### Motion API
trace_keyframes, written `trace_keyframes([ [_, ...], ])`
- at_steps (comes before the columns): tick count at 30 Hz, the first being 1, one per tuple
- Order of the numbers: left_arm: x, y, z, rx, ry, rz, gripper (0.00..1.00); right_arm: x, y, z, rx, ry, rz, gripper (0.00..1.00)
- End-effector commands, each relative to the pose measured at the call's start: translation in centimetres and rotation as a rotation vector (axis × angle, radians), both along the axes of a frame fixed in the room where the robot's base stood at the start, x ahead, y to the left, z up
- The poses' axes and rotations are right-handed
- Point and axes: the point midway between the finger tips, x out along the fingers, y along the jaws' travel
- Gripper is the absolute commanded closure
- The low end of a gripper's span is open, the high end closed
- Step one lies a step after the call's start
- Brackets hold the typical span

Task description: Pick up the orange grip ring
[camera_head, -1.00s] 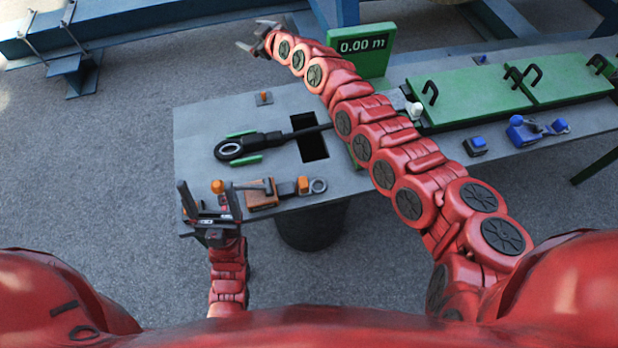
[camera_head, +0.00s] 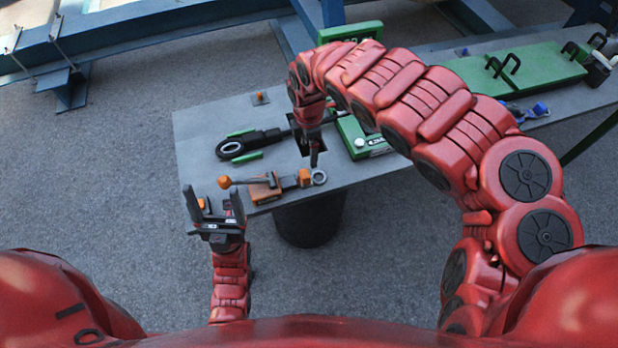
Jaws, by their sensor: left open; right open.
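An orange grip piece (camera_head: 304,178) with a grey metal ring (camera_head: 319,177) at its right end lies near the table's front edge, beside a brown wooden block. My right gripper (camera_head: 314,160) points down just above and behind the ring. Its fingers are seen nearly edge-on, with nothing visibly held. My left gripper (camera_head: 215,203) is open and empty at the table's front left corner, its two dark fingers pointing up and apart. It is to the left of the orange piece and clear of it.
The brown block (camera_head: 264,190) carries a lever with an orange ball (camera_head: 224,182), close to my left gripper. A black rod with a ring end (camera_head: 232,149) lies behind, between green strips. A green box (camera_head: 362,140) and green panels (camera_head: 490,75) stand to the right.

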Motion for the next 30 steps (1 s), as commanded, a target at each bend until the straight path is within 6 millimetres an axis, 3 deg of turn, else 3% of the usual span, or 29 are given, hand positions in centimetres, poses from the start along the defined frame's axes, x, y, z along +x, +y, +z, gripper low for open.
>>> trace_keyframes([
  [3,0.0,0.0,-1.3,0.0,0.0,0.0,0.2,-0.3,0.2,-3.1,-0.001,0.005,0.002,0.15],
  [9,0.0,0.0,-0.5,0.0,0.0,0.0,0.2,-0.1,0.2,-5.9,0.005,0.003,0.001,0.15],
  [19,0.0,0.0,0.1,0.0,0.0,0.0,0.2,-0.1,0.1,-7.9,0.004,0.001,0.0,0.15],
  [30,0.0,0.0,1.2,0.0,0.0,0.0,0.2,-0.2,0.0,-11.9,0.003,0.0,0.0,0.15],
])
